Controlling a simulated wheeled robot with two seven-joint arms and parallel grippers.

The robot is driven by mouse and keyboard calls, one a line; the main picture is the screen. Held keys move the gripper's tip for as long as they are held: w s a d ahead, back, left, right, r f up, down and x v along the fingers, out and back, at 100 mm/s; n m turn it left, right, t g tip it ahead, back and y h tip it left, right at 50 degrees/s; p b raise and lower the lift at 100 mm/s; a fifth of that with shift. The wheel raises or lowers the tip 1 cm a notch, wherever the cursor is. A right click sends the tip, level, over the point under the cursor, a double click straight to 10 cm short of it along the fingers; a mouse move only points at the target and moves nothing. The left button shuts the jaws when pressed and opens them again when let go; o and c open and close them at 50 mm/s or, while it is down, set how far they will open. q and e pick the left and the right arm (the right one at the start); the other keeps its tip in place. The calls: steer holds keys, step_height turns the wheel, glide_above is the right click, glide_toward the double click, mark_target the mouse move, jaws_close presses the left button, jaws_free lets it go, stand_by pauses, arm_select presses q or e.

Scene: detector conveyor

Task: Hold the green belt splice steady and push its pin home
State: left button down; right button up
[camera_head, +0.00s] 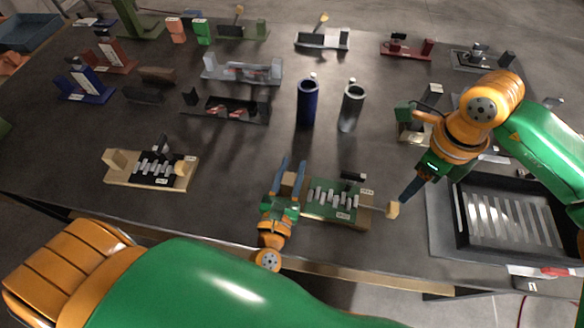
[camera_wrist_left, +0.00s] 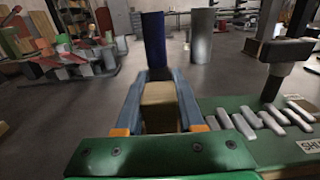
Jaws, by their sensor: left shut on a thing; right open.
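The green belt splice (camera_head: 318,212) lies near the table's front edge, with a row of metal fasteners; part of it shows at the right of the left wrist view (camera_wrist_left: 240,115). My left gripper (camera_head: 292,165) is shut on the tan block at the splice's left end. That block (camera_wrist_left: 160,100) sits between the blue fingers in the left wrist view. A pin with a tan knob (camera_head: 393,210) sticks out from the splice's right end. My right gripper (camera_head: 406,194) is open just above and right of the knob; I cannot tell whether they touch.
A similar black splice on a tan base (camera_head: 118,178) lies to the left. A dark slotted tray (camera_head: 453,222) stands at right. A blue cylinder (camera_head: 307,104) and a grey cylinder (camera_head: 351,108) stand behind. Several fixtures fill the back; the table between is clear.

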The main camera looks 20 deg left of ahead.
stand_by(0.5)
steer(key=c, duration=0.7)
steer(key=shift+d, duration=0.15)
jaws_close()
steer(key=w+d+n+y, duration=0.1)
steer(key=d+n+y, duration=0.3)
steer(key=d, duration=0.7)
steer(key=n, duration=0.2)
steer(key=shift+w+n+g, duration=0.2)
steer(key=shift+n+g, duration=0.1)
steer(key=shift+f, duration=0.1)
